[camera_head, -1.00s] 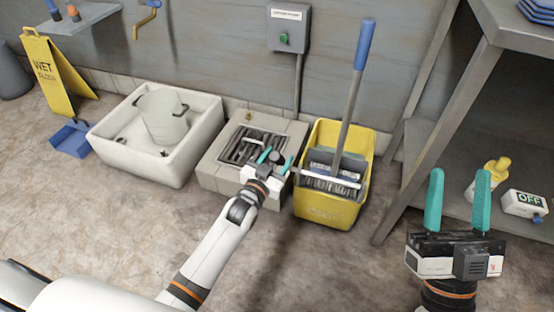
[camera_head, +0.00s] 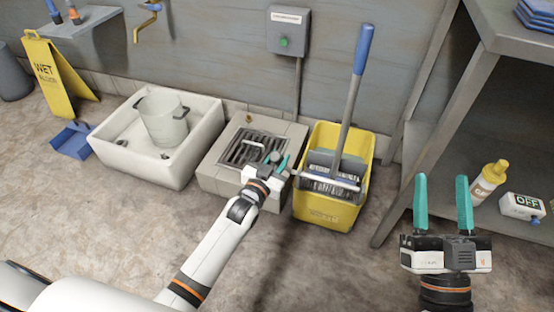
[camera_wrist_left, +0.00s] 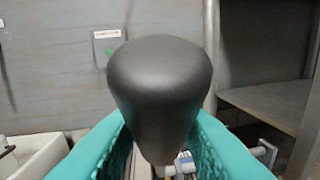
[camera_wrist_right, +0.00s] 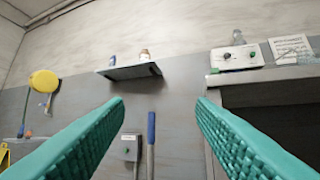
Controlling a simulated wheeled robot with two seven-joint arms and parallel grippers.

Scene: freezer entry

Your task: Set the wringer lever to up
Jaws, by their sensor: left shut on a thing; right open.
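The yellow mop bucket (camera_head: 327,211) stands on the floor with the grey wringer (camera_head: 322,160) in its top. A light bar runs across the wringer and out past the bucket's left side, toward my left gripper (camera_head: 276,161). In the left wrist view, a large black lever knob (camera_wrist_left: 160,85) sits between the teal fingers, which are shut on it. The knob hides much of the lever behind it. My right gripper (camera_head: 442,205) is open and empty, right of the bucket in front of the steel shelf; its wrist view shows nothing between the fingers.
A blue-handled mop (camera_head: 358,75) leans up from the bucket. A floor drain block (camera_head: 215,172) lies left of it, beside a white basin (camera_head: 137,167) holding a pail. The steel shelf (camera_head: 520,48) closes in the right side. The front floor is open.

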